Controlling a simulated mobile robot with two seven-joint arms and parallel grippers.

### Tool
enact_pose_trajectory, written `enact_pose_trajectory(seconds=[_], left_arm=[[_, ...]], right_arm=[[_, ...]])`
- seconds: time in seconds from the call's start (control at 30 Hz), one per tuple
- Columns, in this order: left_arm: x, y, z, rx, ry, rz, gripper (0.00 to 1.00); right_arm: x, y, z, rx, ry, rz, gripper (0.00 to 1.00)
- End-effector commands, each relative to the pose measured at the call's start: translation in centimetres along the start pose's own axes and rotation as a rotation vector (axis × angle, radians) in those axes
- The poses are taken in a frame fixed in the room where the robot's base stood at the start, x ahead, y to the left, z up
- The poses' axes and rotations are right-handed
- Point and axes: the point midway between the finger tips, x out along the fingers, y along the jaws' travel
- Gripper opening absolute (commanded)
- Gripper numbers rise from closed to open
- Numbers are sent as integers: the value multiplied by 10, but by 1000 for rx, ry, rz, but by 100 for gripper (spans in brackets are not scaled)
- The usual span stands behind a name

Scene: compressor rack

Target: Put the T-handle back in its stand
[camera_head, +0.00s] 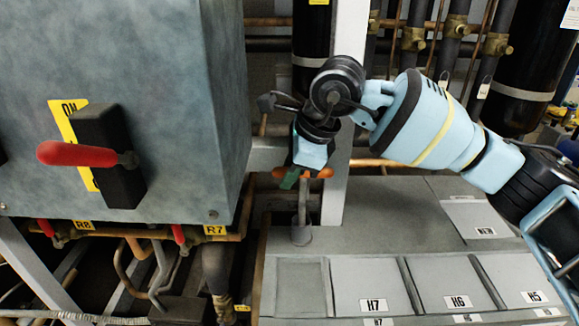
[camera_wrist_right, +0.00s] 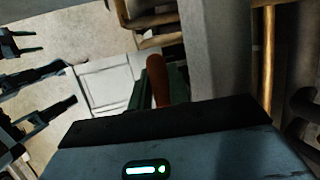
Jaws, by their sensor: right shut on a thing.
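The T-handle (camera_head: 320,173) has an orange crossbar and a thin grey stem that runs down. My right gripper (camera_head: 303,176), with green fingertips, points down and is shut on the crossbar. The stem stands about upright over the small round grey stand (camera_head: 301,236) on the grey floor panel; its lower end meets the stand's top in the picture, but I cannot tell how deep it sits. In the right wrist view the orange crossbar (camera_wrist_right: 158,80) shows between the green fingers; stem and stand are hidden there. My left gripper does not show in the head view.
A grey cabinet (camera_head: 222,110) with a red-handled switch (camera_head: 77,154) fills the left. A pale upright post (camera_head: 344,140) stands just behind the gripper. Labelled panels (camera_head: 373,285) lie at the lower right. Dark pronged parts at the wrist view's left edge are unclear.

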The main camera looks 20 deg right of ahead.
Motion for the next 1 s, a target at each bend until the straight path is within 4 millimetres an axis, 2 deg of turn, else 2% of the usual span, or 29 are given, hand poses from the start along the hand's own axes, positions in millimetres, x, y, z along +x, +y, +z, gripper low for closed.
enact_pose_trajectory(seconds=[1.0], left_arm=[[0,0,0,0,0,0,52]], right_arm=[[6,2,-2,0,-1,-1,0]])
